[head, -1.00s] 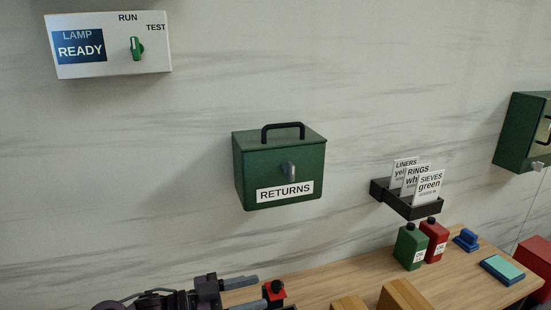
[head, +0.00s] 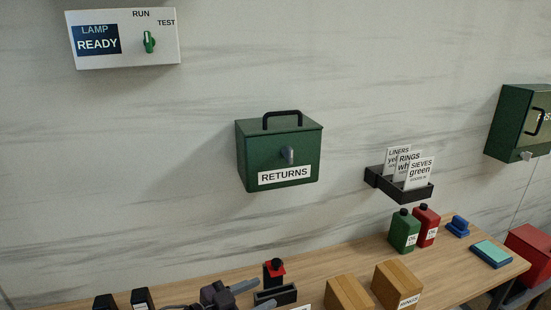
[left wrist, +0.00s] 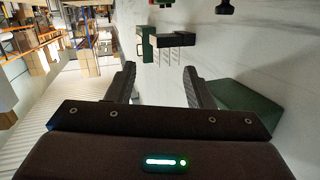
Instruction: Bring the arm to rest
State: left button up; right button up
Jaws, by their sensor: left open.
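My left gripper (head: 256,295) shows at the bottom edge of the head view, its grey fingers pointing right. It is open, and most of its arm is cut off by the picture's edge. In the left wrist view, the two dark fingers (left wrist: 160,85) stand apart with nothing held between them. In the head view, the gripper is at the bench's left part, near a black holder (head: 276,296) and a red and black item (head: 274,270). I cannot tell whether it touches them. My right gripper does not show.
A green RETURNS box (head: 280,155) and a card holder (head: 402,188) are on the wall. The wooden bench (head: 345,262) bears wooden boxes (head: 397,285), a green bottle (head: 404,232) and a red bottle (head: 426,227). A green cabinet (head: 512,122) is at right.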

pick_arm(q)
jog(key=s+a+f+n+g+y, duration=0.3)
jog(key=s+a+f+n+y, duration=0.2)
jog(key=s+a+y, duration=0.4)
jog(key=s+a+f+n+g+y, duration=0.35)
jog(key=s+a+f+n, duration=0.2)
jog(key=s, duration=0.65)
notch_tip(320, 180, down, 34)
jog(key=b, duration=0.6)
jog(key=s+a+f+g+b, duration=0.1)
jog(key=s+a+f+b, duration=0.1)
jog(key=s+f, duration=0.8)
jog(key=s+a+f+g+b, duration=0.1)
jog(key=s+a+f+b, duration=0.1)
jog(key=s+f, duration=0.9)
notch_tip(320, 180, down, 4)
jog(key=shift+a+f+m+y+b, duration=0.15)
jog(key=shift+m+y+b, duration=0.25)
jog(key=shift+b, duration=0.45)
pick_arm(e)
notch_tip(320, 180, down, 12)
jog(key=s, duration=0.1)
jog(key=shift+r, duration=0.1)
